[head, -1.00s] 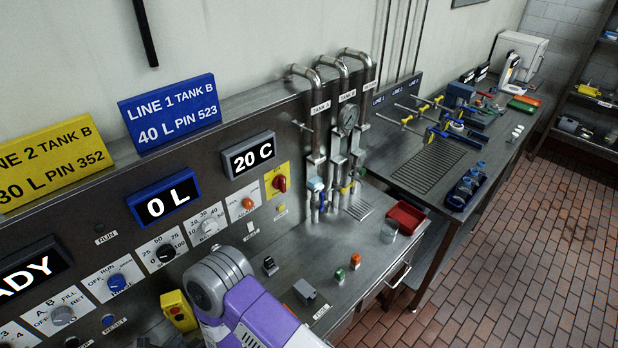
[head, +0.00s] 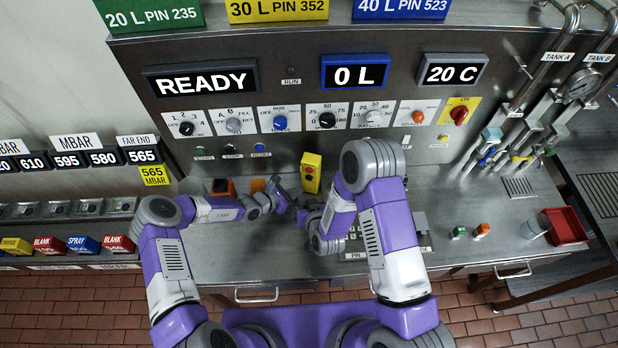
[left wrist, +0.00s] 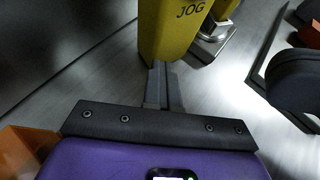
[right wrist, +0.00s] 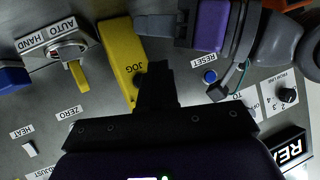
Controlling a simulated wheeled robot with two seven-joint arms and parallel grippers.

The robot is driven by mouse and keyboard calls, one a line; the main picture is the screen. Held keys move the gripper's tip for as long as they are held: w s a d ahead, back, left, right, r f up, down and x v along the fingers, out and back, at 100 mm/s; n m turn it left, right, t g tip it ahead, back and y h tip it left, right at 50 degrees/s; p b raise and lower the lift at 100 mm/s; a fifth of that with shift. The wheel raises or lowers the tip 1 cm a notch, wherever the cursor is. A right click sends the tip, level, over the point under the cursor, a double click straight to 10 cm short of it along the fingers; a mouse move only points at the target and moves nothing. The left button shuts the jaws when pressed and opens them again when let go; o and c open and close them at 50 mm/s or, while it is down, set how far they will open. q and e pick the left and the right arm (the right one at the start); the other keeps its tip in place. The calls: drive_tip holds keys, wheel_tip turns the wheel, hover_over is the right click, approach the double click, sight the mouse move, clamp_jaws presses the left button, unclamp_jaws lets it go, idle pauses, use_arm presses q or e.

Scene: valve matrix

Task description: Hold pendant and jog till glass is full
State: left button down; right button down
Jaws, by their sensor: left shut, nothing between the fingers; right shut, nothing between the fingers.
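The yellow pendant (head: 311,172), with dark and red buttons on its face, stands upright at the foot of the console. My left gripper (head: 286,197) is shut and empty beside the pendant's lower end; in the left wrist view its fingertips (left wrist: 160,68) meet or overlap the pendant (left wrist: 170,30), marked JOG. My right gripper (right wrist: 156,68) is shut and empty, its tips in front of the pendant's JOG face (right wrist: 121,55); contact cannot be told. In the head view the right wrist partly hides it. A clear glass (head: 533,228) stands far right; its contents cannot be made out.
The console displays read READY (head: 207,80), 0 L (head: 355,73) and 20 C (head: 453,71). A red bin (head: 564,227) stands by the glass. Green (head: 459,232) and orange (head: 482,230) buttons sit on the bench. Bench right of my arms is mostly clear.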

drive_tip(key=shift+w+d, duration=0.25)
drive_tip(key=shift+w, duration=0.45)
drive_tip(key=shift+w+d, duration=0.25)
drive_tip(key=shift+w, duration=0.45)
drive_tip(key=shift+w+d, duration=0.25)
drive_tip(key=shift+w, duration=0.45)
drive_tip(key=shift+w, duration=0.15)
idle(0.3)
drive_tip(key=shift+w+d, duration=0.15)
drive_tip(key=shift+w, duration=0.1)
drive_tip(key=shift+w+d, duration=0.2)
drive_tip(key=shift+w, duration=0.35)
idle(0.9)
drive_tip(key=shift+s, duration=0.1)
idle(2.5)
drive_tip(key=shift+s+a, duration=0.35)
drive_tip(key=shift+s, duration=0.55)
drive_tip(key=shift+s+a, duration=0.3)
drive_tip(key=shift+s, duration=0.5)
drive_tip(key=shift+s+a, duration=0.25)
drive_tip(key=shift+s, duration=0.5)
drive_tip(key=shift+s+a, duration=0.3)
drive_tip(key=shift+s, duration=0.5)
